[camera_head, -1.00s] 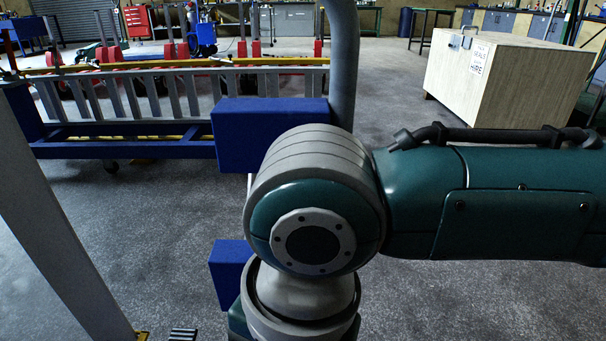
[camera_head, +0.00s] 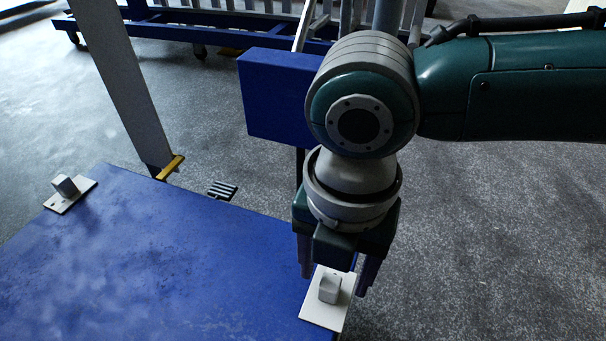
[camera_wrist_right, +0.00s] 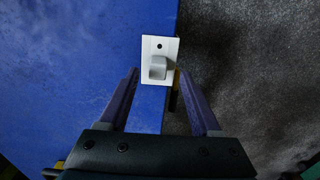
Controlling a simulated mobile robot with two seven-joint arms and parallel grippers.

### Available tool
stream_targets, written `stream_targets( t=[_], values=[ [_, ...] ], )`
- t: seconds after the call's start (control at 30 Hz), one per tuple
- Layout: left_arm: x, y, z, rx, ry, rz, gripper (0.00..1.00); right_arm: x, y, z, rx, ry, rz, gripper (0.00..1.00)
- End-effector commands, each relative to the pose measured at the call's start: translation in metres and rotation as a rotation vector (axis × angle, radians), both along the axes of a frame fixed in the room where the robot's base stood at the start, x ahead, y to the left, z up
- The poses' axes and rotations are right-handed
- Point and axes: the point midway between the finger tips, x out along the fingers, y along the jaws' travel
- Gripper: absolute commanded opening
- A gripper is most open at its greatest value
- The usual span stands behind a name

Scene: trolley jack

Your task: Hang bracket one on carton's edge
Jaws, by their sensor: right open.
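A small pale bracket (camera_head: 342,303), a flat plate with a raised block, lies at the right edge of a blue surface (camera_head: 170,270). It also shows in the right wrist view (camera_wrist_right: 149,44), with a dark hole in its plate. A similar bracket (camera_head: 66,192) lies at the surface's far left corner. I cannot tell which is bracket one. My right gripper (camera_head: 336,277) is open, pointing down, its fingers just above and behind the nearer bracket. It holds nothing. No carton is clearly in view now. My left gripper is not in view.
A grey post (camera_head: 120,85) stands behind the blue surface. A blue block (camera_head: 285,95) is behind my right arm. A blue frame with grey slats (camera_head: 225,35) stands at the back. Grey floor (camera_head: 480,240) is open on the right.

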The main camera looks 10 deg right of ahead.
Motion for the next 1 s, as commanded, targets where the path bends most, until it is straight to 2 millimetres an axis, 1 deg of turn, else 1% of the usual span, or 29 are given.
stream_targets(
  t=[0.03,0.1,0.17,0.23,0.43,1.0],
  values=[
    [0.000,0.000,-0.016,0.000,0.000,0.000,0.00,0.001,0.002,-0.016,-0.001,-0.001,0.000,0.65],
    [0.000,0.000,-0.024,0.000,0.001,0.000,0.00,0.002,0.002,-0.027,-0.001,0.001,0.000,0.65],
    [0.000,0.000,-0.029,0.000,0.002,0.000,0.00,0.002,0.002,-0.033,0.000,0.000,-0.001,0.65],
    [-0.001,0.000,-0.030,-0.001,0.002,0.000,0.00,0.002,0.002,-0.035,0.000,0.000,0.000,0.65],
    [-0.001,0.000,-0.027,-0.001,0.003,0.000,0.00,0.002,0.002,-0.033,0.000,0.000,0.000,0.64],
    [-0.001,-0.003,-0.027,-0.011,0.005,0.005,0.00,0.002,0.002,-0.033,0.000,0.000,0.000,0.00]
  ],
)
